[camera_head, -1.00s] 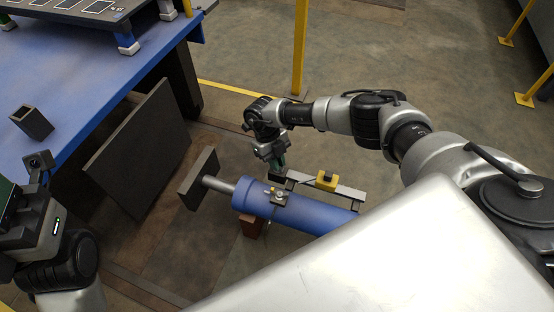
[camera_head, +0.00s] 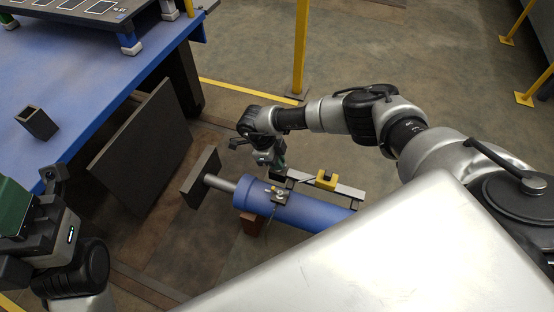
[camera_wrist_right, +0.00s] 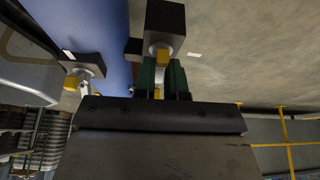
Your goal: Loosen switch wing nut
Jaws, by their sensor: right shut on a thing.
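A blue cylinder (camera_head: 305,212) lies with its grey rod (camera_head: 220,184) pointing left. A dark bracket with a small brass and light-metal fitting (camera_head: 276,194) sits on its top. My right gripper (camera_head: 279,168) points down just behind the cylinder, beside a dark bar. In the right wrist view its green fingers (camera_wrist_right: 162,82) are shut around a light-coloured piece, apparently the wing nut (camera_wrist_right: 158,83), below a dark block with a brass part (camera_wrist_right: 162,53). The fingers hide much of it. A similar fitting (camera_wrist_right: 80,72) shows to the left. My left gripper (camera_head: 15,208) is partly cut off at the left edge.
A blue table (camera_head: 110,95) with a small dark square tube (camera_head: 36,122) fills the upper left. A dark panel (camera_head: 143,143) leans below it. A yellow post (camera_head: 300,50) stands behind on open floor.

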